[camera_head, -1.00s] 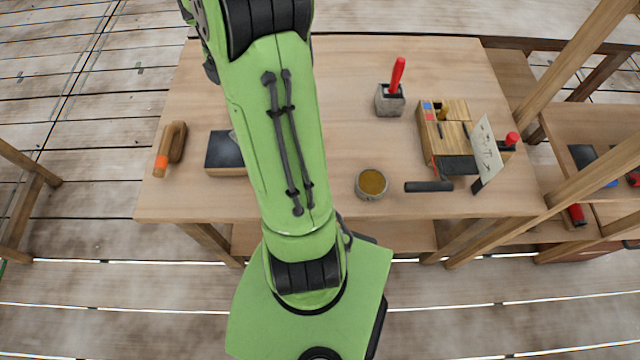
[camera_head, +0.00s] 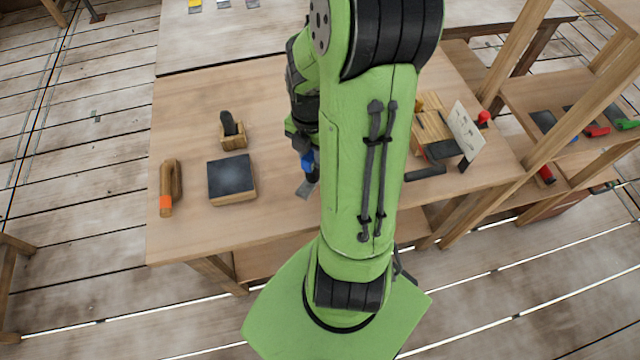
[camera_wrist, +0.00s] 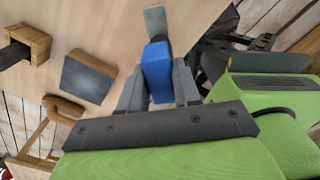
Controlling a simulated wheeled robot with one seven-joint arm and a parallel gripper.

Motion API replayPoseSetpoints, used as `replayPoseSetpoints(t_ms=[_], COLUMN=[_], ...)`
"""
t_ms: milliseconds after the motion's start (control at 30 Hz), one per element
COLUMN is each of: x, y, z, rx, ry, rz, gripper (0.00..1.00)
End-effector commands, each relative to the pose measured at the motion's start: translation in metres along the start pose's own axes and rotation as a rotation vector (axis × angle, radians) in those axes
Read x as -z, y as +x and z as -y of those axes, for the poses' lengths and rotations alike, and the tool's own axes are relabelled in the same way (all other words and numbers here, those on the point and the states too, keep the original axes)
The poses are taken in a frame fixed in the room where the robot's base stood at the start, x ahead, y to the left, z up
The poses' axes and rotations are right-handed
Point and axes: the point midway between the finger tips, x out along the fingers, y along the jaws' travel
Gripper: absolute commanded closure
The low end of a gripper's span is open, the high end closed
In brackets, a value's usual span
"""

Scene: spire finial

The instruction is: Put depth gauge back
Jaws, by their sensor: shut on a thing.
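My gripper (camera_wrist: 158,90) is shut on a tool with a blue body (camera_wrist: 156,70) and a flat grey plate (camera_wrist: 155,22), which I take to be the depth gauge. In the head view the blue body (camera_head: 307,160) and the grey plate (camera_head: 306,189) show just left of my arm, over the workbench (camera_head: 270,225). The plate points away from the fingers. I cannot tell how high it is above the bench. My arm hides most of the gripper in the head view.
At the bench's left are an orange-tipped wooden tool (camera_head: 170,188), a dark-topped block (camera_head: 231,178) and a wooden block with a black handle (camera_head: 231,130). At right stand a wooden rack (camera_head: 430,125), a white card (camera_head: 463,130) and a black bar (camera_head: 425,173). Wooden posts (camera_head: 510,130) rise beyond.

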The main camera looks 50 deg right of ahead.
Motion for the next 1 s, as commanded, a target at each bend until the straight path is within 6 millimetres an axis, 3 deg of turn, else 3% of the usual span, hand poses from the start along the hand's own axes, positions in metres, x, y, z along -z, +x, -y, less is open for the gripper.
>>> replayPoseSetpoints(t_ms=[33,333,733,767,900,1000], x=[0.0,0.0,-0.001,-0.001,-0.001,-0.001], y=[0.018,0.07,0.078,0.077,0.076,0.076], z=[0.001,0.001,0.0,0.0,0.0,0.0], rx=[0.004,0.003,0.001,0.001,0.001,0.001], ry=[0.002,0.004,0.004,0.004,0.004,0.004], rz=[-0.005,-0.003,0.001,0.001,0.001,0.001], gripper=[1.0,1.0,1.0,0.65,0.44,0.42])
